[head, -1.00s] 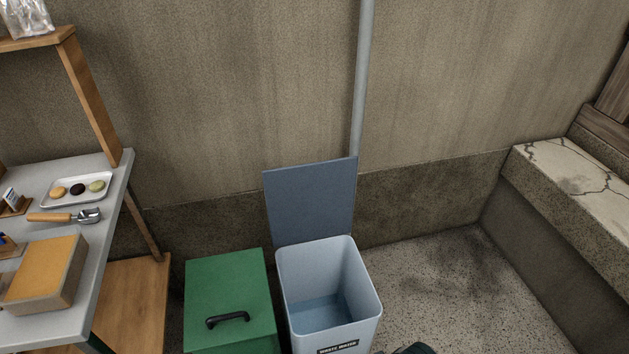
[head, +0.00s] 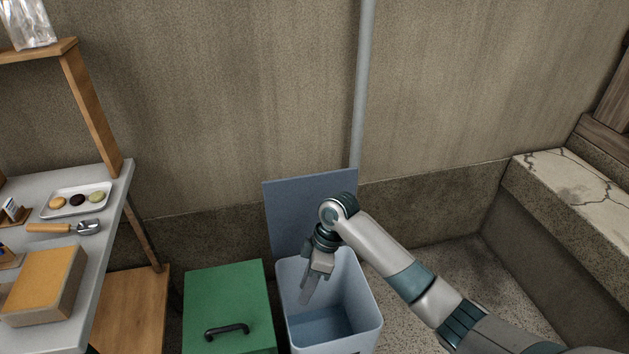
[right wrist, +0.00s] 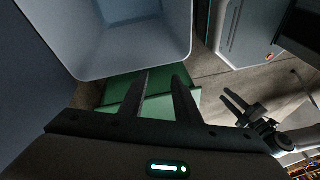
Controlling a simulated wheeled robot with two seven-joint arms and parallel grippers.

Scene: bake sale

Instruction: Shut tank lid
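The waste water tank (head: 361,300) is a pale blue bin, open at the top. Its flat blue-grey lid (head: 290,203) stands upright at the back edge, near the wall. My right gripper (head: 306,295) points down over the tank's opening, in front of the lid, and appears apart from it. In the right wrist view the fingers of my right gripper (right wrist: 164,75) are apart with nothing between them. The tank (right wrist: 130,62) shows beyond them. My left gripper (right wrist: 227,95) shows at the right of the right wrist view, its fingers apart and empty.
A green box (head: 228,294) with a black handle stands left of the tank. A grey table (head: 90,245) with a tray of macarons (head: 96,188), a scoop and an orange-topped box is further left. A grey pipe (head: 361,90) runs down the wall behind. A stone ledge (head: 575,188) is at right.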

